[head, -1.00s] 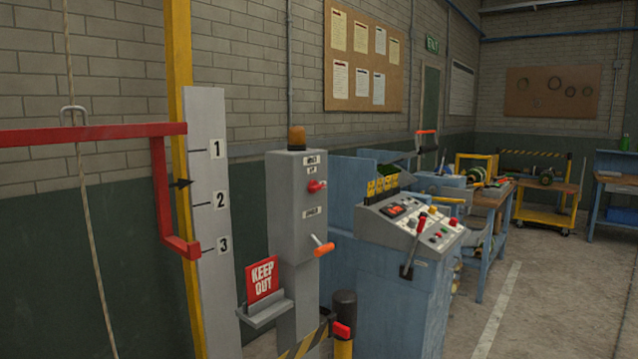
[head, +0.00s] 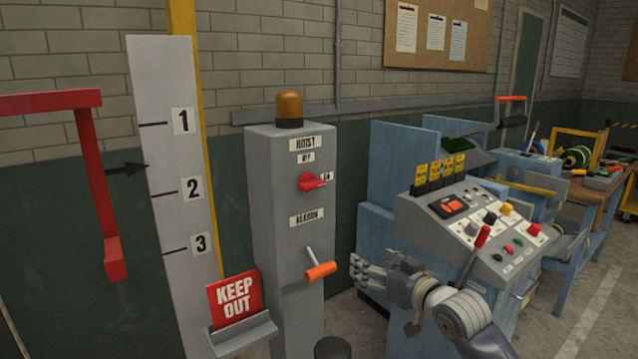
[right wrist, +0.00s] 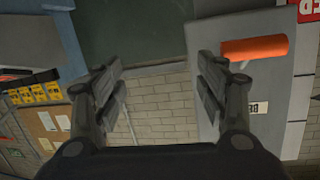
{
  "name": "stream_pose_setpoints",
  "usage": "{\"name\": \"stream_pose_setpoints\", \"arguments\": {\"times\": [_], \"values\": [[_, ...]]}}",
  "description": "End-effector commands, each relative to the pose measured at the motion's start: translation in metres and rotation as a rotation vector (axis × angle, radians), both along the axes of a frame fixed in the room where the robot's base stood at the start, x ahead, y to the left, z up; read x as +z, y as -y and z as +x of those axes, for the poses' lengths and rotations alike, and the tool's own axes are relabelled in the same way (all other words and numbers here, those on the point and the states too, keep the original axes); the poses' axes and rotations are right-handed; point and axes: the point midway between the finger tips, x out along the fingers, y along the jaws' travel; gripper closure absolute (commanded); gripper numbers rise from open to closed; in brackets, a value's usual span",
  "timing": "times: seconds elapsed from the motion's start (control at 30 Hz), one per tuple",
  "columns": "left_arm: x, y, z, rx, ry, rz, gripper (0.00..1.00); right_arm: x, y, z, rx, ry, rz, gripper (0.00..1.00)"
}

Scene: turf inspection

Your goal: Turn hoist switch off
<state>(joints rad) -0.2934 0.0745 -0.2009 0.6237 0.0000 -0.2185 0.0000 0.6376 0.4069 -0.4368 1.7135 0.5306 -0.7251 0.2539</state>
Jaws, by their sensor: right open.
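The hoist switch (head: 312,182) is a red rotary knob on the front of a grey post (head: 270,215) in the head view. It sits below the HOIST label, with OFF above it and ON at its right. Its pointer end is turned right, towards ON. My right gripper (head: 382,297) is open and empty, to the right of the post and lower than the knob, apart from both. In the right wrist view the open fingers (right wrist: 160,85) frame brick wall, with the post at the right; the knob is not clearly seen there. My left gripper is out of view.
An orange-handled lever (head: 320,271) sticks out below the knob; it also shows in the right wrist view (right wrist: 255,48). A KEEP OUT sign (head: 235,298) stands in a holder at the post's left. A blue console (head: 465,215) with a red-handled lever is close on the right.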

Motion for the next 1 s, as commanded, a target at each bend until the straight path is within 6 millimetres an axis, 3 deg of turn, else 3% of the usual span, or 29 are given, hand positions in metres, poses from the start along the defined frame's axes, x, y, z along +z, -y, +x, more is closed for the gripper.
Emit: {"name": "stream_pose_setpoints", "arguments": {"times": [0.03,0.1,0.2,0.3,0.47,0.73,1.0], "values": [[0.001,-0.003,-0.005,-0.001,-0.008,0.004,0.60,0.052,-0.014,-0.012,0.044,0.065,0.002,0.33],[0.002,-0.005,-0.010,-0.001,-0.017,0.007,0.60,0.103,-0.030,-0.031,0.099,0.126,0.001,0.33],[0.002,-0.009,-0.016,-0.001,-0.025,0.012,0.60,0.149,-0.047,-0.057,0.156,0.185,-0.006,0.33],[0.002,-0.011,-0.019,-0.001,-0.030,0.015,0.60,0.172,-0.056,-0.074,0.189,0.215,-0.010,0.33],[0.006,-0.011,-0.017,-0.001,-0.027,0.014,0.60,0.182,-0.065,-0.073,0.203,0.226,-0.011,0.33],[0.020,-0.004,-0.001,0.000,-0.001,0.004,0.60,0.183,-0.093,-0.036,0.202,0.226,-0.010,0.33],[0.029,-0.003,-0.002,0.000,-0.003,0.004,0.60,0.182,-0.114,-0.004,0.200,0.226,-0.011,0.33]]}}
